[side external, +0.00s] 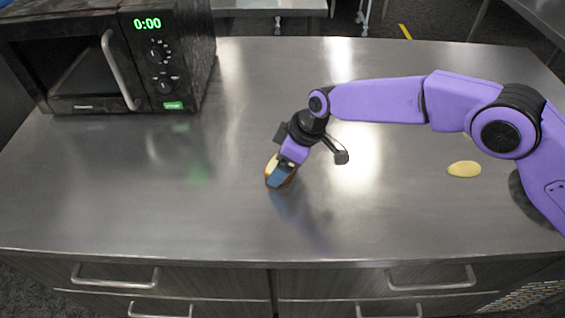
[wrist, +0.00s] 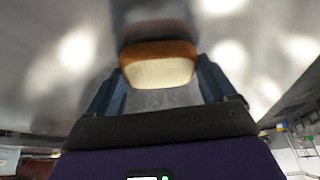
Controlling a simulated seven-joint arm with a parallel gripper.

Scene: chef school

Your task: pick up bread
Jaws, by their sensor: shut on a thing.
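The bread (side external: 279,172) is a piece with a brown crust and a pale cut face. In the side external view it is between my gripper's fingers, just above or at the counter left of the arm; whether it touches the counter I cannot tell. In the wrist view the bread (wrist: 158,64) is at the top centre, its pale face toward the camera. My gripper (side external: 284,174) points down and is shut on the bread. In the wrist view its blue fingers (wrist: 160,78) lie on either side of the bread.
A black microwave (side external: 120,60) showing 0:00 stands at the back left of the steel counter (side external: 130,200). A flat yellowish oval piece (side external: 464,169) lies under my arm at the right. The counter's front and middle are clear. Drawers with handles (side external: 115,278) are below the front edge.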

